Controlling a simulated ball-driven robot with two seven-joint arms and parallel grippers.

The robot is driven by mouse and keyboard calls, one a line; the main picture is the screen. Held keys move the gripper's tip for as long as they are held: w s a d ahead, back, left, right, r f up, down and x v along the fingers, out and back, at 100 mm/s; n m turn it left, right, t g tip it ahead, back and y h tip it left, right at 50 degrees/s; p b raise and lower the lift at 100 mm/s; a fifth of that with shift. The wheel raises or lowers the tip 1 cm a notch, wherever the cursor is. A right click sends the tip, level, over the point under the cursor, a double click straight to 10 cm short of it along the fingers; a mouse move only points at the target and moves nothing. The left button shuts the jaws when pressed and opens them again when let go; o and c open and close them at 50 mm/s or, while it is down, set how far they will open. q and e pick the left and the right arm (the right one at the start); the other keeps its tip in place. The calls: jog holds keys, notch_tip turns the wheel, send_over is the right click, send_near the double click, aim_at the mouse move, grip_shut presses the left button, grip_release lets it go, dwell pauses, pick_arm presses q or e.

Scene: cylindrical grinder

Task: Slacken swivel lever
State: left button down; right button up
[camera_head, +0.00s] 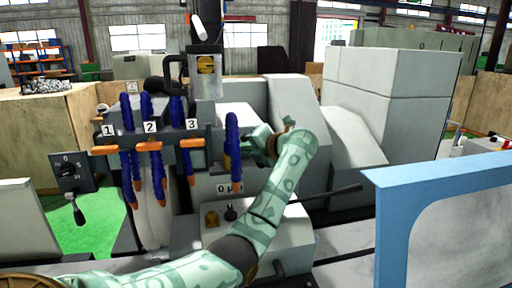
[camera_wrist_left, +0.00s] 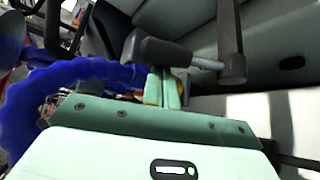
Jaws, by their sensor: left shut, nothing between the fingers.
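In the left wrist view a dark grey lever grip (camera_wrist_left: 160,49) joins by a short pale rod to a dark upright post (camera_wrist_left: 231,45); this looks like the swivel lever. My left gripper (camera_wrist_left: 165,88) is shut and empty, its green fingers just at the grip's underside in the picture. I cannot tell whether they touch it. In the head view my left gripper (camera_head: 262,145) is at the machine's middle, right of the blue coolant hoses (camera_head: 232,140). The lever cannot be made out there. My right gripper is out of view.
Several blue hoses with orange tips hang beside numbered orange valve handles (camera_head: 149,146). A blue hose (camera_wrist_left: 60,85) curves close to the left gripper. A dial box (camera_head: 75,172) with a black handle is at left. A blue frame (camera_head: 440,178) stands at right front.

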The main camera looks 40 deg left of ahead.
pick_arm(q)
jog(key=shift+a, duration=0.3)
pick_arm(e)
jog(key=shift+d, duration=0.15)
pick_arm(q)
jog(key=shift+d, duration=0.1)
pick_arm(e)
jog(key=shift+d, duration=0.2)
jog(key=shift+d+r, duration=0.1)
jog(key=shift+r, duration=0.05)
